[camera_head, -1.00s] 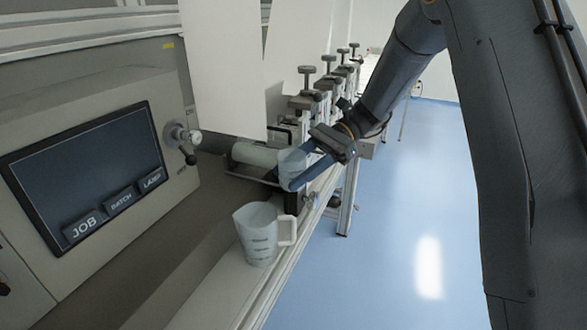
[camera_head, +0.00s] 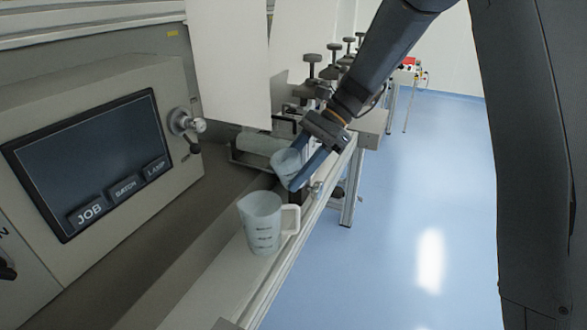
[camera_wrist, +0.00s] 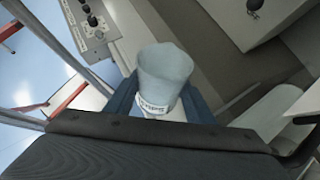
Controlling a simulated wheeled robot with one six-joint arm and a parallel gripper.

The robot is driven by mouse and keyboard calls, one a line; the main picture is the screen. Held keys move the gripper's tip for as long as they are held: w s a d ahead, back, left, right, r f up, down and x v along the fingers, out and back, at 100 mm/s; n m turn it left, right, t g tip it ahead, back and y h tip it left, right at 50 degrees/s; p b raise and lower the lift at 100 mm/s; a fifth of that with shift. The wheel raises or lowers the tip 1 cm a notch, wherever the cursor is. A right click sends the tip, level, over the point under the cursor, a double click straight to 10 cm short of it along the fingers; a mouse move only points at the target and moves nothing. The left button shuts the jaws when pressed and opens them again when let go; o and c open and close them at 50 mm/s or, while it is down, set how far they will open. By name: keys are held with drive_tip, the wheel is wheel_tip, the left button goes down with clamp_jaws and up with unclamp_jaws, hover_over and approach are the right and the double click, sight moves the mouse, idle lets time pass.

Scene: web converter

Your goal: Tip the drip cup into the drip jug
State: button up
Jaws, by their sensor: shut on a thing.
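The drip cup (camera_head: 284,163), a small pale translucent cup, is held between the blue fingers of my gripper (camera_head: 300,168). In the head view it is above the ledge, beyond the jug, and looks somewhat tilted. The wrist view shows the cup (camera_wrist: 165,72) between the fingers, with a printed band near its lower end. The drip jug (camera_head: 262,222), pale with dark markings and a white handle on its right, stands upright on the ledge. The cup is apart from the jug, farther back and slightly right. The cup's contents cannot be seen.
A control panel with a dark screen (camera_head: 90,165) stands at left, with a knob (camera_head: 187,122) on its side. Behind the cup are a pale roller (camera_head: 258,143) and several black-knobbed clamps (camera_head: 313,62). The narrow ledge (camera_head: 212,290) is bare in front of the jug.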

sight(287, 183)
drive_tip(key=shift+s+a+f+t+h+b, duration=0.35)
drive_tip(key=shift+a+f+t+h, duration=0.3)
drive_tip(key=shift+h, duration=0.45)
drive_tip(key=shift+d+f+t+h, duration=0.1)
drive_tip(key=shift+f+t+h, duration=0.35)
drive_tip(key=shift+h, duration=0.3)
drive_tip(key=shift+d+f+t+h, duration=0.1)
drive_tip(key=shift+f+t+h, duration=0.35)
drive_tip(key=shift+h, duration=0.3)
drive_tip(key=shift+a+r+t+h+b, duration=0.1)
drive_tip(key=shift+r+t+h+b, duration=0.1)
drive_tip(key=shift+r+t+h, duration=0.4)
drive_tip(key=shift+r+t+h+b, duration=0.25)
drive_tip(key=shift+t+h, duration=0.1)
drive_tip(key=shift+h, duration=0.45)
drive_tip(key=shift+r+h+p, duration=0.25)
drive_tip(key=shift+h+p, duration=0.05)
drive_tip(key=shift+p, duration=0.15)
drive_tip(key=shift+r+t, duration=0.1)
drive_tip(key=shift+t, duration=0.2)
drive_tip(key=shift+s+a+r+t+h, duration=0.2)
drive_tip(key=shift+r+t+h, duration=0.15)
drive_tip(key=shift+h, duration=0.4)
drive_tip(key=shift+s+a+r+t+h, duration=0.1)
drive_tip(key=shift+a+r+t+h, duration=0.2)
drive_tip(key=shift+h, duration=0.45)
drive_tip(key=shift+w+d, duration=0.1)
drive_tip(key=shift+d, duration=0.1)
